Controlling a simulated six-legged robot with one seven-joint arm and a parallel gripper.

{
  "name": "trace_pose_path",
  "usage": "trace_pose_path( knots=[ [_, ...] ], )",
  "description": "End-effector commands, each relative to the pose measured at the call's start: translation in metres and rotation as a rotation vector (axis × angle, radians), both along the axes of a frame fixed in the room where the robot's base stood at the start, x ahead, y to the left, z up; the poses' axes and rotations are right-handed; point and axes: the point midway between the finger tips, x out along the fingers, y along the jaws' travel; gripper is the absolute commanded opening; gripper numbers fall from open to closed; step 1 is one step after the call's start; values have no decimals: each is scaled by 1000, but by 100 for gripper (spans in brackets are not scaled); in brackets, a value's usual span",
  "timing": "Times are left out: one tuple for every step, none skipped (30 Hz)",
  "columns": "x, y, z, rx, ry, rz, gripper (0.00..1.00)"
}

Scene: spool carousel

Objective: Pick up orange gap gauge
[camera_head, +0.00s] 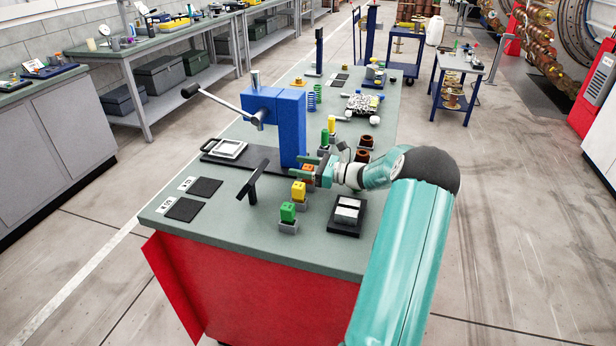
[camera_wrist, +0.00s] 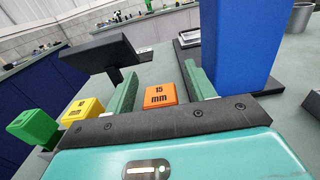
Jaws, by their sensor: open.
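The orange gap gauge (camera_wrist: 160,94) shows in the wrist view with a dark marking that reads as "15 mm", though the first digit is not certain. It lies between the two green fingers of my gripper (camera_wrist: 163,88), with a visible gap on each side. In the head view the gauge (camera_head: 308,170) is a small orange patch, partly hidden by my gripper (camera_head: 318,168). My gripper is open around it, beside the blue press. The gauge's lower part and whatever it rests on are hidden.
A blue press (camera_head: 280,115) stands close behind the gripper; its column (camera_wrist: 228,45) rises right of it in the wrist view. A yellow gauge (camera_head: 298,192) and a green gauge (camera_head: 288,212) stand nearer. A black angled stand (camera_head: 254,182) is left, a black tray (camera_head: 346,218) right.

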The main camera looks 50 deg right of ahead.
Motion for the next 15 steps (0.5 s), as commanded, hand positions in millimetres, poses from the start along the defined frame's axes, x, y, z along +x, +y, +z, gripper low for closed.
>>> trace_pose_path(
  knots=[
    [0,0,0,0,0,-1,55],
    [0,0,0,0,0,-1,55],
    [0,0,0,0,0,-1,55],
    [-1,0,0,0,0,-1,51],
    [-1,0,0,0,0,0,45],
    [-1,0,0,0,0,-1,37],
    [-1,-1,0,0,0,0,31],
    [-1,-1,0,0,0,0,25],
    [-1,-1,0,0,0,0,17],
    [-1,-1,0,0,0,0,11],
    [-1,-1,0,0,0,0,11],
    [-1,-1,1,0,-1,0,11],
    [-1,-1,1,0,-1,0,11],
    [-1,-1,1,0,-1,0,11],
    [-1,-1,1,0,-1,0,11]
  ],
)
